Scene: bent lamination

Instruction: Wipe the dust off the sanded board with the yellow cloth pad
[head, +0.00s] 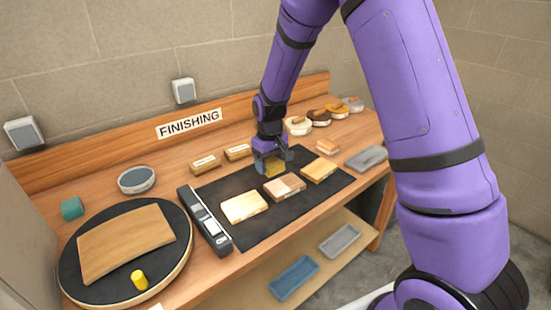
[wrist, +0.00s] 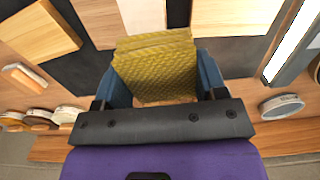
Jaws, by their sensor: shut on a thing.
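My gripper (head: 272,160) is shut on the yellow cloth pad (wrist: 155,65), which fills the space between its blue fingers in the wrist view. In the head view the pad (head: 275,168) shows low under the gripper, just behind the row of boards. Three small boards lie on a black mat (head: 265,222). The middle board (head: 285,187) has a pale, pinkish top that looks dusty, and is probably the sanded one. A cream board (head: 244,206) lies left of it and a yellower board (head: 319,170) right. In the wrist view the pad partly hides the middle board (wrist: 140,14).
A round turntable (head: 72,267) with a curved board (head: 125,240) and a yellow cylinder (head: 139,280) stands left. A long black-and-grey tool (head: 205,218) borders the mat. Two blocks (head: 205,164) (head: 238,152) sit behind; a grey tray (head: 367,158) lies right.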

